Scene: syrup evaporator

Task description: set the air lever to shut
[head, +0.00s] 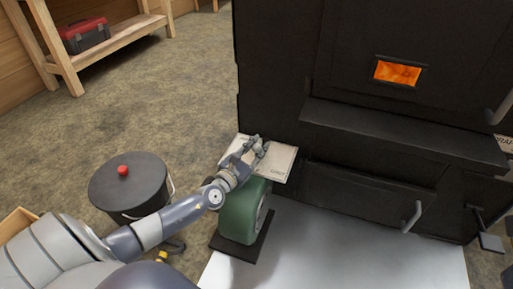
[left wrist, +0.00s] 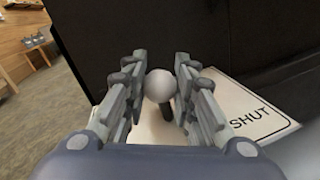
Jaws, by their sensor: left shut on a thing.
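The air lever shows in the left wrist view as a pale grey ball knob (left wrist: 160,85) on a short dark stem. It stands in front of a white plate (left wrist: 240,115) whose right part reads SHUT. In the head view this plate (head: 282,162) juts from the lower left of the black evaporator front. My left gripper (head: 259,148) is over the plate, with its fingers shut on the knob; its two fingers (left wrist: 160,90) flank the knob in the wrist view. In the head view my fingers hide the knob. The plate's other end is partly hidden. My right gripper is not in view.
A green blower (head: 240,215) stands on a dark base just below my left forearm. A black lidded pot (head: 128,185) with a red knob is at the left. The evaporator (head: 380,130) has a glowing window and a lower door handle (head: 411,217). Floor beyond the pot is clear.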

